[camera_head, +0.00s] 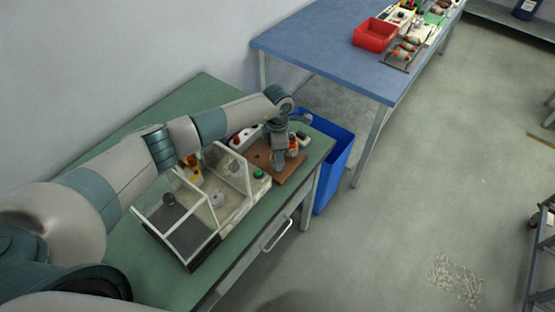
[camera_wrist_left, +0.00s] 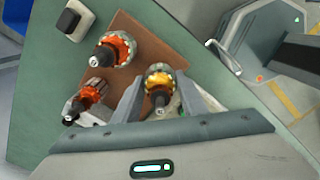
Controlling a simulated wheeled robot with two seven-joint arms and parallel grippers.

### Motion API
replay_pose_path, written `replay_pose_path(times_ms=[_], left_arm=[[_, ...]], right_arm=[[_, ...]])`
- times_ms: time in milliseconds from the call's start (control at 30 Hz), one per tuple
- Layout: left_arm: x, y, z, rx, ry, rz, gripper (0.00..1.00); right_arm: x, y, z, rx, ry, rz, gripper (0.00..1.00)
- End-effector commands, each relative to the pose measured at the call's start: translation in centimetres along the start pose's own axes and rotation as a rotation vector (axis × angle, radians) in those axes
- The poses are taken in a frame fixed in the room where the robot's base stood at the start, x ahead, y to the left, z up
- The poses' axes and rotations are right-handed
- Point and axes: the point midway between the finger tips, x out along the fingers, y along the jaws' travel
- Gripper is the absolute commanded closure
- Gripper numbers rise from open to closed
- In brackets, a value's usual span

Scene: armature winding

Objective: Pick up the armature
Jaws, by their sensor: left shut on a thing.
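Several armatures with orange-copper windings stand on a brown board (camera_wrist_left: 150,40) on the green table. One armature (camera_wrist_left: 160,82) is between the fingers of my left gripper (camera_wrist_left: 162,95) in the left wrist view, and the gripper is shut on it. Two others stand apart to its left: a larger one (camera_wrist_left: 116,48) and a smaller one (camera_wrist_left: 90,94). In the head view my left gripper (camera_head: 279,165) points down over the brown board (camera_head: 290,180) and hides the held armature. An orange armature (camera_head: 293,148) shows just beside it. My right gripper is in neither view.
A clear-walled machine (camera_head: 185,235) stands on the green table (camera_head: 130,255), left of the board, with a green button (camera_head: 259,174) near. A blue bin (camera_head: 335,160) is off the table's right end. A blue table (camera_head: 330,45) with a red tray (camera_head: 375,34) stands behind.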

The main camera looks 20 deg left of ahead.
Motion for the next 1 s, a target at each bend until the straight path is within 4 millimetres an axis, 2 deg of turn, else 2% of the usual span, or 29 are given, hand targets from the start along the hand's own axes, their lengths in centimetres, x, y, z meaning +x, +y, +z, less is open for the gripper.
replay_pose_path(times_ms=[233,700,1000], left_arm=[[-3.0,0.0,0.3,0.004,-0.004,0.006,0.95],[-8.2,-5.1,7.6,0.004,-0.003,0.004,0.95],[-9.9,-6.6,9.5,0.001,-0.002,0.002,0.95]], right_arm=[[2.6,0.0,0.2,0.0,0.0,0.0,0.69],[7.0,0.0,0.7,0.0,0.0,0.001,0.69],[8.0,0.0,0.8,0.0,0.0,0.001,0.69]])
